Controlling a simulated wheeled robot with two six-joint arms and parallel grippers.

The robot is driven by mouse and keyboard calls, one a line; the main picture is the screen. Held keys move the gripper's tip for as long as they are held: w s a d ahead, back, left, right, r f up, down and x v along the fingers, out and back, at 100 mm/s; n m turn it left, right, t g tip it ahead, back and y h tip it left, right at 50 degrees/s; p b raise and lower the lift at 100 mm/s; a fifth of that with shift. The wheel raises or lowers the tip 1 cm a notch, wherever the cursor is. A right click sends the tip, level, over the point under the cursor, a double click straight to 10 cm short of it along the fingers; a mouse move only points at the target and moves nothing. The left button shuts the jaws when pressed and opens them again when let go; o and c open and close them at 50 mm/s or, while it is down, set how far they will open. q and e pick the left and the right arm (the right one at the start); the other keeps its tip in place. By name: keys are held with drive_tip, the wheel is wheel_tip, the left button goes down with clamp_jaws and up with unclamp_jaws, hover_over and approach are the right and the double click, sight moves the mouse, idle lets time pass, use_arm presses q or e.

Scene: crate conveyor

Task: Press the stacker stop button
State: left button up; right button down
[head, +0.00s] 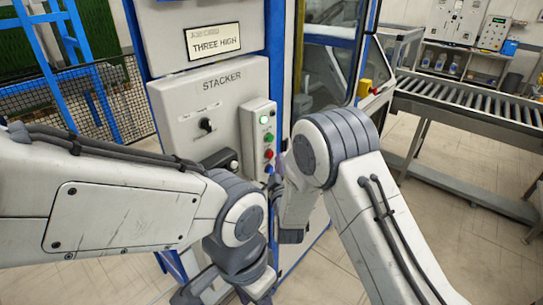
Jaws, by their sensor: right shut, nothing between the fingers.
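The stacker's control box (257,135) is a pale upright box on the stacker panel (190,105), which is marked STACKER. It carries a lit green lamp at the top and buttons below, with a red button (268,154) in the lower part. My right gripper (279,170) is shut and empty, near the box's lower right edge. It is small and partly hidden by my right arm, and I cannot tell whether it touches the box. My left arm crosses in front of the panel's lower part; its fingers cannot be made out.
A black rotary switch (206,125) sits left of the box. A sign reading THREE HIGH (214,42) is above. A roller conveyor (470,105) runs at the right, and a blue ladder frame (75,50) and mesh fence stand at the left. The floor at the lower right is clear.

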drive_tip(key=shift+a, duration=0.1)
idle(0.3)
drive_tip(key=shift+w+a+b, duration=0.2)
drive_tip(key=shift+w+b, duration=0.05)
drive_tip(key=shift+b, duration=0.1)
drive_tip(key=shift+w+a, duration=0.25)
drive_tip(key=shift+a, duration=0.15)
idle(0.6)
drive_tip(key=shift+d+b, duration=0.1)
drive_tip(key=shift+b, duration=0.2)
drive_tip(key=shift+s+d, duration=0.5)
drive_tip(key=shift+d, duration=0.05)
drive_tip(key=s+d, duration=0.1)
drive_tip(key=d, duration=0.1)
drive_tip(key=s+d+b, duration=0.1)
drive_tip(key=s+d, duration=0.1)
drive_tip(key=shift+b, duration=0.3)
idle(0.7)
